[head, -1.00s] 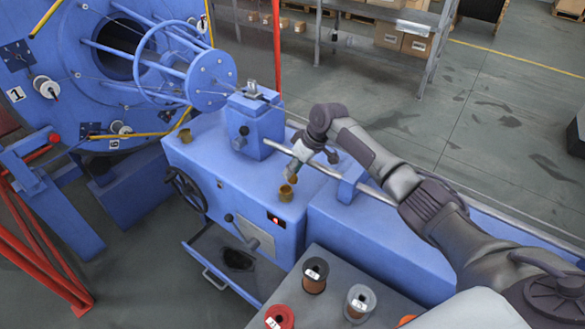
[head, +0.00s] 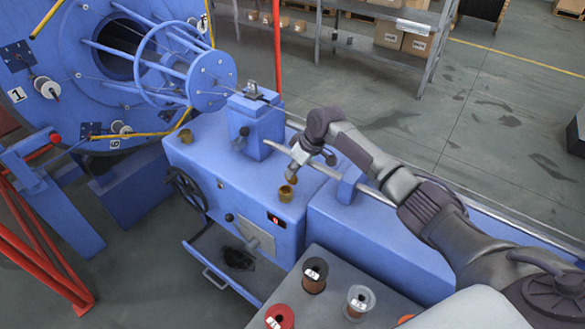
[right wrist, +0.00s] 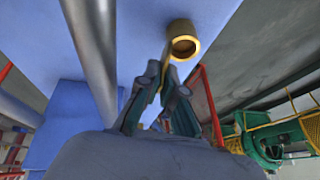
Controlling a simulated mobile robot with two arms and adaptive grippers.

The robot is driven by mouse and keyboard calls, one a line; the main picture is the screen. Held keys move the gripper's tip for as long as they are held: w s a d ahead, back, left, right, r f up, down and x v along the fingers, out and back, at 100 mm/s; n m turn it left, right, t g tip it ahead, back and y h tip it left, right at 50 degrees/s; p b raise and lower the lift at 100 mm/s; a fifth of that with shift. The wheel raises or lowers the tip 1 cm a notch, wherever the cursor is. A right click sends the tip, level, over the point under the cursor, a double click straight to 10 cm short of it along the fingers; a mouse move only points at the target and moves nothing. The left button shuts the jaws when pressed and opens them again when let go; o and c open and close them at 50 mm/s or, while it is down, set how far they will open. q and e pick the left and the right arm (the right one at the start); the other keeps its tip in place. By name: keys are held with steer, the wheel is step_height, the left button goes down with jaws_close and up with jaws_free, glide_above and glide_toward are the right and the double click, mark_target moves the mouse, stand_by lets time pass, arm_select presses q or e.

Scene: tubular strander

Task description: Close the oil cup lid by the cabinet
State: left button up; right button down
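A small brass oil cup (head: 286,193) stands on top of the blue cabinet (head: 235,185). In the right wrist view the cup (right wrist: 183,45) is a brass ring with a dark, uncovered inside. Its lid (head: 292,174) shows as a small brown-gold piece raised above the cup. In the right wrist view the lid (right wrist: 166,76) is a thin brass strip, partly hidden by the fingers. My right gripper (head: 295,166) is at the lid, just above the cup. Its fingers (right wrist: 163,82) are near each other; whether they grip the lid is unclear. My left gripper is out of view.
A second brass cup (head: 185,136) sits at the cabinet's far left. A steel shaft (head: 316,163) runs close behind my right gripper, beside a blue bearing block (head: 256,125). A grey table (head: 335,268) with several spools stands in front.

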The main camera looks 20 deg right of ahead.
steer(key=h+p, duration=0.1)
steer(key=p, duration=0.1)
steer(key=s+a+t+h+p, duration=0.1)
steer(key=p, duration=0.2)
steer(key=shift+a+r+n+t+h, duration=0.2)
steer(key=shift+r+n+t+h, duration=0.05)
steer(key=shift+n+t+h, duration=0.05)
steer(key=shift+a+h+p, duration=0.2)
steer(key=shift+h+p, duration=0.1)
steer(key=shift+p, duration=0.2)
steer(key=shift+s+a+f+n+t+h+p, duration=0.15)
steer(key=shift+a+f+n+t+h+p, duration=0.1)
steer(key=shift+t+h+p, duration=0.25)
steer(key=shift+s+a+f+n+t+h+p, duration=0.2)
steer(key=shift+t+h+p, duration=0.1)
steer(key=shift+h, duration=0.3)
steer(key=c, duration=1.3)
jaws_free()
steer(key=shift+c, duration=0.2)
steer(key=shift+r, duration=0.15)
steer(key=v, duration=1.1)
steer(key=shift+s+r, duration=0.2)
steer(key=shift+s, duration=0.05)
